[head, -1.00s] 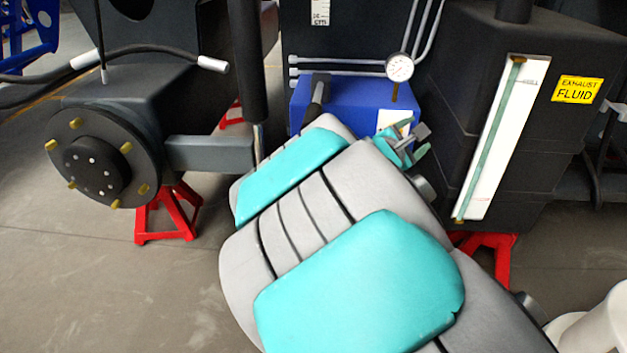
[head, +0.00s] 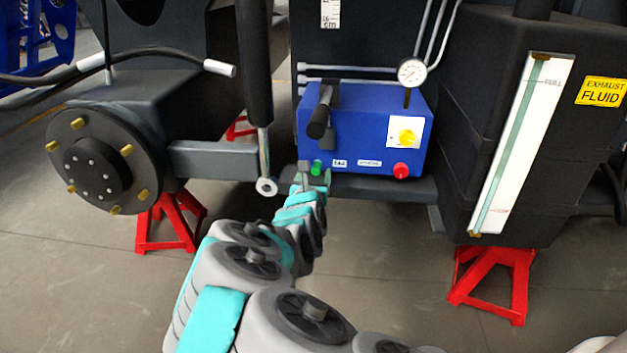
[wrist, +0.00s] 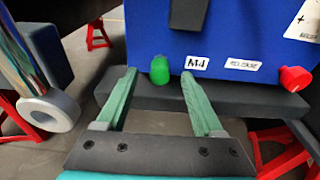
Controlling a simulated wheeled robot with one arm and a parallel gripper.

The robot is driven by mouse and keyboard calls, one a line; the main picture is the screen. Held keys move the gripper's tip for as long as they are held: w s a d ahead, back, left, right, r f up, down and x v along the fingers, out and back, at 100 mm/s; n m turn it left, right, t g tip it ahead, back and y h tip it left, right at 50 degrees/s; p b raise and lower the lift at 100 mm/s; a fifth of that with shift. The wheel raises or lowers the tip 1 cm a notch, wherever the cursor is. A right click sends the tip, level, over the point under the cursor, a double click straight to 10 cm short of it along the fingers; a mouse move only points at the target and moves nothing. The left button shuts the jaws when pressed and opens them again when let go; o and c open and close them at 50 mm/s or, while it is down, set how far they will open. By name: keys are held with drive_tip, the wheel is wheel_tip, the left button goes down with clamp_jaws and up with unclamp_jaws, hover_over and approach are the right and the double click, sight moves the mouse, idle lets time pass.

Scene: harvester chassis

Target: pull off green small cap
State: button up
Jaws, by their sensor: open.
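The small green cap (head: 317,168) sits low on the front of the blue box (head: 381,124), near its left end. In the wrist view the green cap (wrist: 159,70) stands out from the blue face (wrist: 230,40), left of a label reading M4. My gripper (head: 310,172) is at the box's lower left front. In the wrist view my gripper's two green fingers (wrist: 158,88) are spread and empty. The cap lies ahead of the fingers, in line with the gap and nearer the left fingertip. The fingers do not appear to touch it.
A red cap (head: 401,170) is on the box's lower right. A black lever (head: 320,115) hangs down in front of the box. A dark beam (wrist: 215,95) runs beneath the box. A metal rod with an eye (wrist: 48,110) is at left.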

sight(315, 170)
drive_tip(key=shift+w+d+f, duration=0.1)
drive_tip(key=shift+w+f, duration=0.05)
drive_tip(key=shift+w, duration=0.9)
drive_tip(key=shift+w+f, duration=0.1)
drive_tip(key=shift+w, duration=0.9)
drive_tip(key=shift+c, duration=0.3)
clamp_jaws()
drive_tip(key=c, duration=0.6)
unclamp_jaws()
drive_tip(key=shift+c, duration=0.2)
clamp_jaws()
drive_tip(key=shift+s, duration=1.95)
